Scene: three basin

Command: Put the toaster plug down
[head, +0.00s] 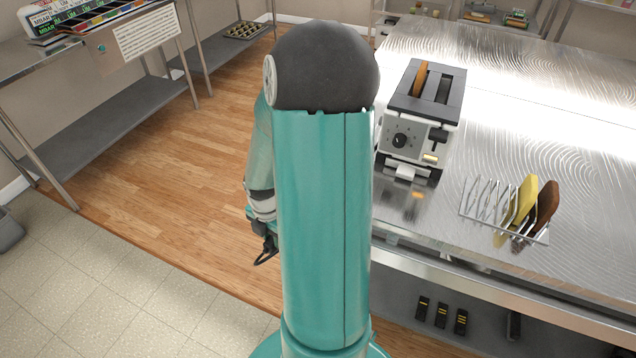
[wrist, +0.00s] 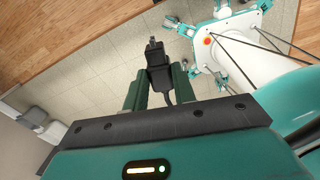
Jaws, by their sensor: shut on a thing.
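My gripper (wrist: 157,88) is shut on the black toaster plug (wrist: 156,58), which sticks out beyond the two dark fingers in the wrist view. Its two prongs point away from the gripper. A black cord runs from the plug's lower right. In the head view my gripper (head: 261,226) is partly hidden behind my teal arm, to the left of the table and over the wooden floor. The toaster (head: 398,163) stands on the steel table (head: 540,130), with a brown bread slice in one slot. No table surface shows beneath the plug in the wrist view.
A wire rack (head: 475,205) with a yellow and a brown slice stands right of the toaster. Clear steel lies behind and right of the toaster. A lower shelf (head: 400,290) holds small black items. Metal shelving (head: 120,100) stands at the left.

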